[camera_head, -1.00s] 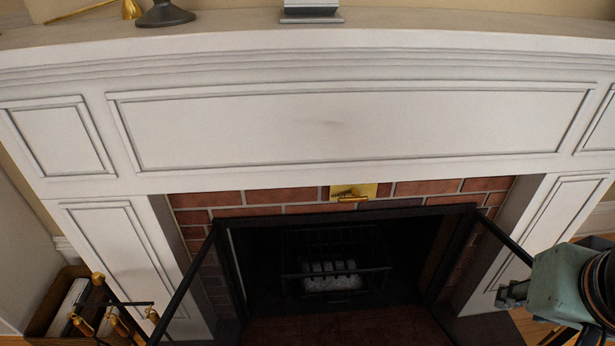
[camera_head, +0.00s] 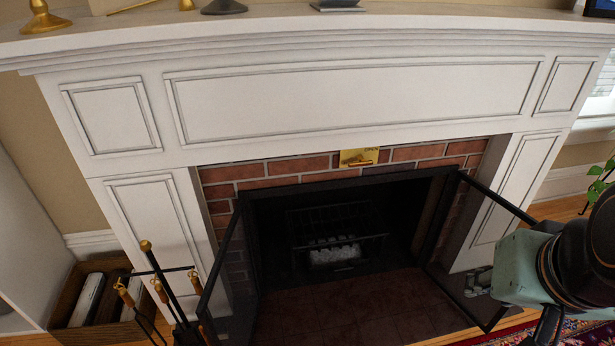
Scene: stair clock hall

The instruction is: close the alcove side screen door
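A black-framed fireplace screen has two glazed doors, and both stand open, swung out from the firebox. The left screen door (camera_head: 222,268) stands out at the left of the opening. The right screen door (camera_head: 448,232) stands out at the right, and its lower outer corner shows near the rug. The frames do not show which door is the alcove side one. My gripper (camera_head: 478,282) is at the lower right, beside the outer part of the right door. Its fingers overlap the door in the picture; I cannot tell whether they touch it or how far apart they are.
A fire tool stand (camera_head: 165,285) stands just left of the left door, near a wooden box (camera_head: 62,312). A white mantel (camera_head: 360,100) surrounds the brick opening. A grate (camera_head: 335,225) sits inside. A patterned rug (camera_head: 535,335) and a plant (camera_head: 598,185) are at right.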

